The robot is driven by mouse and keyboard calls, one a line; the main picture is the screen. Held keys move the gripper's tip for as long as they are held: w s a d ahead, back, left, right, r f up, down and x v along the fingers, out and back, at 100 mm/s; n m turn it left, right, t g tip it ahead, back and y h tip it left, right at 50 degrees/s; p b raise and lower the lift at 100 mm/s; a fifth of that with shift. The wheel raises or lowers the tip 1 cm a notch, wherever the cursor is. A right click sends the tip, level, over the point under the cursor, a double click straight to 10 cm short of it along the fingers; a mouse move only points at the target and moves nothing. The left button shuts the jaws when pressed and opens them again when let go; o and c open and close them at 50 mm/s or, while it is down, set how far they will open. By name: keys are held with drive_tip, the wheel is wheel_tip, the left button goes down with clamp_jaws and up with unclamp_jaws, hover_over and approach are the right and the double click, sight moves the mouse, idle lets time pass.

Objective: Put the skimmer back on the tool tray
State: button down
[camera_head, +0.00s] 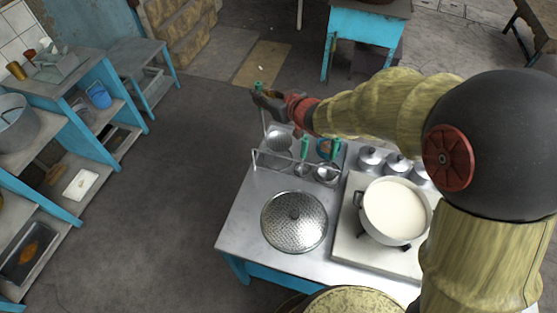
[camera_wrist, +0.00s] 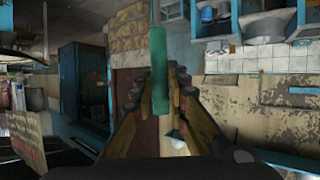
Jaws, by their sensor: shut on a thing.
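My gripper (camera_head: 264,98) is shut on the green handle of the skimmer, above the back left of the metal table. The skimmer's perforated round head (camera_head: 278,141) hangs below, at the back left of the tool tray (camera_head: 270,164). I cannot tell whether it touches the tray. In the wrist view the green handle (camera_wrist: 158,70) stands between the fingers (camera_wrist: 158,95). The tray is a low metal rack. It holds other tools with green handles (camera_head: 305,148), to the right of the skimmer.
A dome-shaped perforated lid (camera_head: 294,222) lies on the table (camera_head: 240,215) in front of the tray. A pot of milk (camera_head: 395,210) stands on the stove at right. Several small lidded pots (camera_head: 371,158) stand behind it. The floor left of the table is clear.

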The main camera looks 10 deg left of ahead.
sight(263, 119)
drive_tip(key=shift+w+f+b, duration=0.15)
drive_tip(key=shift+f+b, duration=1.75)
drive_tip(key=shift+f, duration=3.85)
drive_tip(key=c, duration=1.8)
unclamp_jaws()
drive_tip(key=shift+o, duration=0.3)
drive_tip(key=shift+d+r, duration=0.1)
drive_tip(key=shift+r, duration=0.1)
drive_tip(key=p+v, duration=0.2)
drive_tip(key=v, duration=1)
